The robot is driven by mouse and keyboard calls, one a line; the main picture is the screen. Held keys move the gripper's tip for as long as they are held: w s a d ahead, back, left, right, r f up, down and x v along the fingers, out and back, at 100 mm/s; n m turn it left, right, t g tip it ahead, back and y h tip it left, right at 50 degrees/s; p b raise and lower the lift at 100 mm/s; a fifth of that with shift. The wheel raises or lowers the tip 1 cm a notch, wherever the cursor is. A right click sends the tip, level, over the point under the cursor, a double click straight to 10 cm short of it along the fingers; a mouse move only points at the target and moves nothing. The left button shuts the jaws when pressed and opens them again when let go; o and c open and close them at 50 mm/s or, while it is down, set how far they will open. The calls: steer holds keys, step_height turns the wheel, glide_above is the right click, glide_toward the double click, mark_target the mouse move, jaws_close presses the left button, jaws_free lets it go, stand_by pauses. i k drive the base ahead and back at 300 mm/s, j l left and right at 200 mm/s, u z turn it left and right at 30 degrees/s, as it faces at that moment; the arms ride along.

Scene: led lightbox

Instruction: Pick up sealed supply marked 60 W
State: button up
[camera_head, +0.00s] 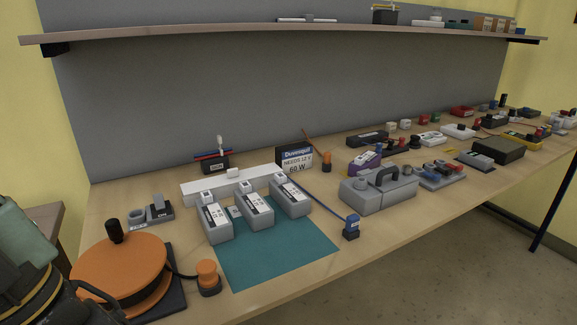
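Three grey box-shaped supplies stand side by side on the teal mat (285,262): the left one (216,232), the middle one (257,219) and the right one (291,205). Each has a white label with dark print and a white block at its back end. The print is too small to tell which one is marked 60 W. A dark sign box (294,157) behind them reads "NEEDS 12 V" and "60 W". My gripper is not in view.
A white bar (232,184) lies behind the supplies. An orange reel (119,272) and an orange-topped knob (208,277) stand left of the mat. A blue-topped post (351,227) and a grey case with handle (378,191) stand right. A shelf (250,34) overhangs the back.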

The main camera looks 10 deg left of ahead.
mark_target(258, 215)
steer(key=i+l+u, duration=0.25)
steer(key=l, duration=0.2)
steer(key=l+u, duration=0.3)
steer(key=l, duration=0.2)
steer(key=i+l+u, duration=0.1)
steer(key=l+u, duration=0.15)
steer(key=l, duration=0.25)
